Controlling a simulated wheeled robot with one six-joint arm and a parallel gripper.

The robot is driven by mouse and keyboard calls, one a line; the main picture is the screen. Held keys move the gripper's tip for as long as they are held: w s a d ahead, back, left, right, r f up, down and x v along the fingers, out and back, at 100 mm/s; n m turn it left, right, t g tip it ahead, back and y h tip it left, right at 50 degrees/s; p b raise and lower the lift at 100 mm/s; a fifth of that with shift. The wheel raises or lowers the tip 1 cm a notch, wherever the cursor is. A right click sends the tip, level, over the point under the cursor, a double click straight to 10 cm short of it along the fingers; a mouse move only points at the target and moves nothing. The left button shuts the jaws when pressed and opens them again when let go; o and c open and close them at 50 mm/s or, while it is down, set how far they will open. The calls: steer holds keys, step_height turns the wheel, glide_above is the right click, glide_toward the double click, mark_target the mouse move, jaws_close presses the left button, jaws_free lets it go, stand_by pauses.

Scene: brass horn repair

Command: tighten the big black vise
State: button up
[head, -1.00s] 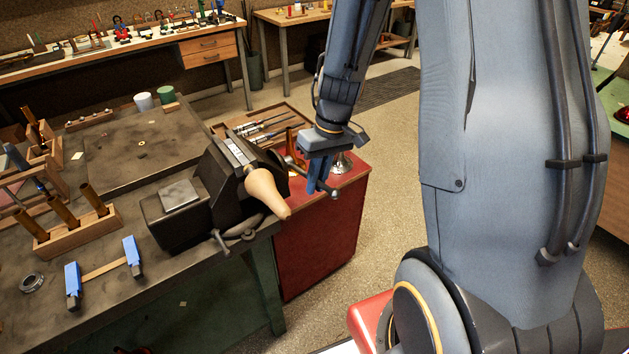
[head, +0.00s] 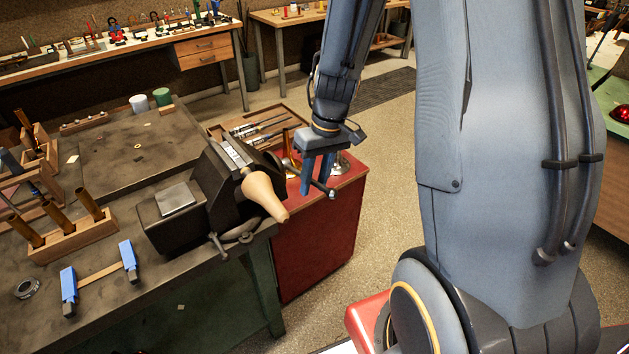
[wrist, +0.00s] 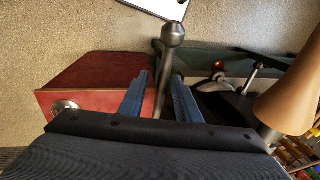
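The big black vise (head: 230,200) is mounted at the corner of the dark workbench (head: 110,240). A tan tapered wooden piece (head: 264,196) sticks out from its jaw end and also shows in the wrist view (wrist: 290,98). The vise's bar handle, with a round knob (head: 330,194), lies at its right side. My gripper (head: 316,190) points down at that handle with its blue fingers spread. In the wrist view the handle (wrist: 164,85) stands between the two fingers (wrist: 160,85), with visible space beside it. Whether a finger touches it cannot be told.
A red cabinet (head: 320,240) with a tool tray (head: 262,118) on top stands close behind my gripper. A wooden block with brass tubes (head: 75,243) and a blue-ended clamp (head: 100,275) lie on the bench. Open floor lies right of the cabinet.

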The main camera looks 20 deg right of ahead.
step_height(320, 180, up, 8)
steer(key=d, duration=0.1)
steer(key=shift+d+f, duration=0.15)
steer(key=shift+d, duration=0.1)
stand_by(0.4)
